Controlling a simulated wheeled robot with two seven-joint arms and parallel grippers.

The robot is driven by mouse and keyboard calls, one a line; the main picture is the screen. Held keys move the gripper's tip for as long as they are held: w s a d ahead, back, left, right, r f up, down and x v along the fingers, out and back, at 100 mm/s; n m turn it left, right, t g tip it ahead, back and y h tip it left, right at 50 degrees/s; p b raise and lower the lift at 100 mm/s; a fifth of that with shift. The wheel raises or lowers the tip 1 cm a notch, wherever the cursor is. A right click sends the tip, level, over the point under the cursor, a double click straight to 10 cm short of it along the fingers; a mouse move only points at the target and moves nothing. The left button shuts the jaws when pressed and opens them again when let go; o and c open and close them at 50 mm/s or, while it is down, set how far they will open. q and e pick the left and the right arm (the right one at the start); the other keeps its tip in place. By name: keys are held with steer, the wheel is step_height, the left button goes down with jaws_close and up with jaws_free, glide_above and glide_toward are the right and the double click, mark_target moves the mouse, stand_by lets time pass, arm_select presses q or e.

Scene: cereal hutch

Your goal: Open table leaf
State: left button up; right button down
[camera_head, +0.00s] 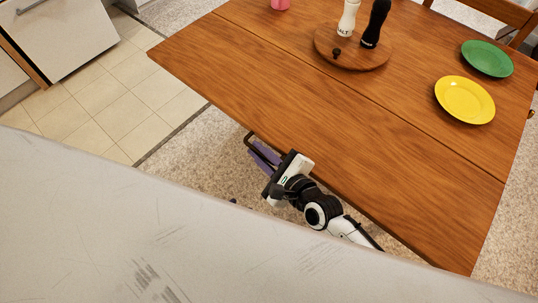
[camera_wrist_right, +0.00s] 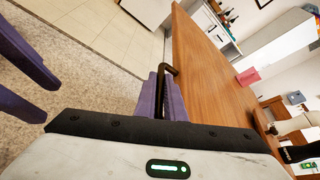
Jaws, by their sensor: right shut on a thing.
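The wooden table (camera_head: 420,60) fills the upper right of the head view. Its near leaf (camera_head: 330,130) lies beyond a straight seam and looks about level with the top. A black bar handle (camera_head: 249,138) runs along the leaf's outer edge; its bent end (camera_wrist_right: 170,70) shows in the right wrist view. My right gripper (camera_head: 264,153) has its purple fingers (camera_wrist_right: 165,98) closed around this handle. My left gripper (camera_wrist_right: 48,100) shows as two spread purple fingers at the left of the wrist view, empty and apart from the table. Most of the left arm is hidden.
A wooden turntable (camera_head: 350,52) holds a white and a black shaker. A yellow plate (camera_head: 465,100) and a green plate (camera_head: 487,58) stand on the table's right side. A pale scratched surface (camera_head: 150,220) covers the lower foreground. Tile and carpet lie clear left of the table.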

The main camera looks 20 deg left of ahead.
steer(key=shift+w+r, duration=0.3)
steer(key=shift+r, duration=0.1)
steer(key=c, duration=2.1)
jaws_free()
steer(key=shift+s, duration=0.1)
steer(key=shift+s+d, duration=0.1)
steer(key=shift+s+d, duration=0.15)
steer(key=shift+d, duration=0.1)
steer(key=p+v, duration=0.1)
steer(key=v, duration=0.8)
steer(key=shift+s+d+r, duration=0.1)
steer(key=shift+s+d, duration=0.05)
